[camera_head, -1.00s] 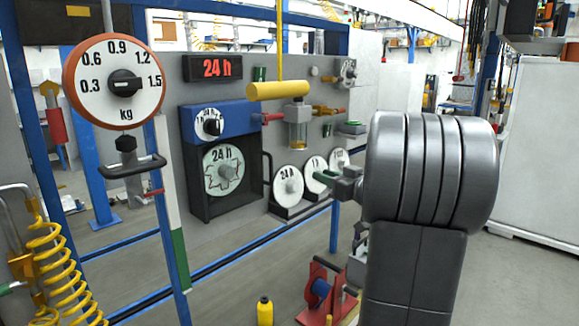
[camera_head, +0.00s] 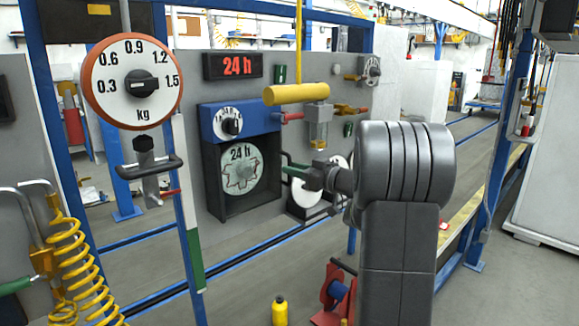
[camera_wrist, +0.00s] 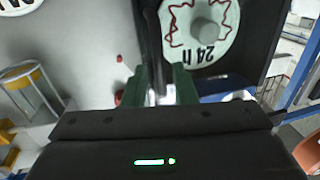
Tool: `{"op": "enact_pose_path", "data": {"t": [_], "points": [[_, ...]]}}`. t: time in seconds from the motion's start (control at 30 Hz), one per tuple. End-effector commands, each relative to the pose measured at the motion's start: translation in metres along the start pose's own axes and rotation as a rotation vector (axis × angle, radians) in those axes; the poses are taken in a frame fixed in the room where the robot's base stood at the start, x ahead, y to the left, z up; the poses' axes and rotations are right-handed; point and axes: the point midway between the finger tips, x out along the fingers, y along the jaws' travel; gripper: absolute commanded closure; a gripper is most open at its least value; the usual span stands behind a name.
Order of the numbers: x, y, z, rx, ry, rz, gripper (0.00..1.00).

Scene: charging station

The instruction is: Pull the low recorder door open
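The recorder (camera_head: 228,123) has a blue upper part with a small dial. Below it is the low recorder door (camera_head: 213,208), dark-framed around a pale 24 h chart disc (camera_head: 240,172). The door looks flush with its housing. A black bar handle stands at its right side; the handle (camera_wrist: 153,45) runs down between my fingers in the wrist view. My gripper (camera_head: 287,170) is at that handle, with its green fingertips (camera_wrist: 162,85) on both sides of the bar. A gap shows between the fingers, so they look open. The arm hides the area right of the door.
White recorder discs (camera_head: 308,192) stand right of the door, partly behind my gripper. A yellow cylinder (camera_head: 296,94) hangs above. A kg dial (camera_head: 133,82) and blue post (camera_head: 187,235) stand left. A yellow bottle (camera_head: 279,311) and red reel (camera_head: 334,290) are low in front.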

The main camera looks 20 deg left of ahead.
Motion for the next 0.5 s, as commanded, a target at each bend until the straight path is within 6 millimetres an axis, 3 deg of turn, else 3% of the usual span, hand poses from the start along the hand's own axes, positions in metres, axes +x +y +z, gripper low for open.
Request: {"op": "enact_pose_path", "data": {"t": [0.2,0.5], "points": [[0.021,0.0,0.0,0.0,0.0,0.0,0.75],[0.023,0.0,0.0,0.0,0.0,0.001,0.75]]}}
